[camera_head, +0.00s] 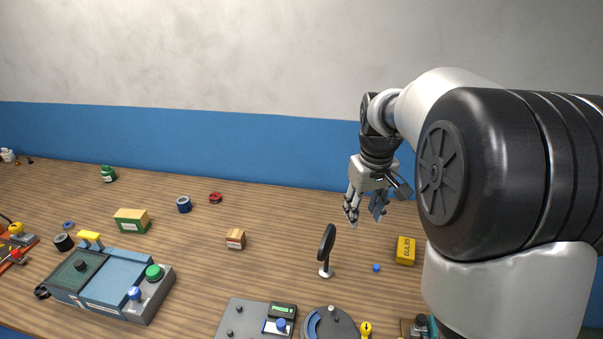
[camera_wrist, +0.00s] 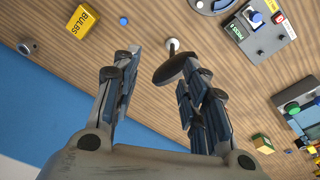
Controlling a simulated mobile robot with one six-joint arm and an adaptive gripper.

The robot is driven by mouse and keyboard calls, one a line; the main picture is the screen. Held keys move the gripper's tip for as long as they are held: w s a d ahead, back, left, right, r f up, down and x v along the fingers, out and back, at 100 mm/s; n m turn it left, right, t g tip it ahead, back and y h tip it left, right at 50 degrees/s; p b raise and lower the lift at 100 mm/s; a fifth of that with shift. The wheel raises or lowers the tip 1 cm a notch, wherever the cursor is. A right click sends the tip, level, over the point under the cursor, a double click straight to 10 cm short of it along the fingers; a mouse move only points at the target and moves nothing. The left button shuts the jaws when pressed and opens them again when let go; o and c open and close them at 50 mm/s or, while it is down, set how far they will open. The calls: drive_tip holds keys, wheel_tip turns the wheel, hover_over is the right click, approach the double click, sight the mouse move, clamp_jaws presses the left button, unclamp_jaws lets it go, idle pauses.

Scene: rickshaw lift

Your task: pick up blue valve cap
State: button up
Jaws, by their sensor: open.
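The blue valve cap appears to be the small round blue piece (camera_head: 376,268) lying on the wooden table, between a black disc on a stand and a yellow box. It also shows in the wrist view (camera_wrist: 123,21) near the top edge, beyond my fingertips. My gripper (camera_head: 365,216) is open and empty. It hangs above the table, behind the cap and higher than it in the head view. In the wrist view my gripper (camera_wrist: 159,68) has its fingers spread, and the cap is apart from both of them.
The upright black disc on its white-footed stand (camera_head: 327,250) is left of the cap; in the wrist view it overlaps my right finger. The yellow BULBS box (camera_head: 405,250) is right of the cap. A grey panel (camera_head: 246,316) and round dial (camera_head: 330,326) are in front. Table around the cap is bare.

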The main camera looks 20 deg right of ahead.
drive_tip(key=w+d+f, duration=0.4)
drive_tip(key=d+f, duration=0.2)
drive_tip(key=d, duration=0.1)
drive_tip(key=g+p, duration=0.2)
hover_over(376, 266)
wheel_tip(376, 266, down, 8)
drive_tip(key=f+b, duration=0.1)
drive_tip(key=f, duration=0.3)
drive_tip(key=f+b, duration=0.1)
drive_tip(key=f, duration=0.2)
drive_tip(key=f+b, duration=0.1)
drive_tip(key=f, duration=0.3)
drive_tip(key=shift+s+d+f, duration=0.1)
drive_tip(key=shift+d+f, duration=0.2)
drive_tip(key=shift+f, duration=0.05)
drive_tip(key=shift+a+f+b, duration=0.2)
drive_tip(key=shift+f+b, duration=0.95)
drive_tip(key=shift+f, duration=1.75)
drive_tip(key=shift+c, duration=0.2)
drive_tip(key=c, duration=0.8)
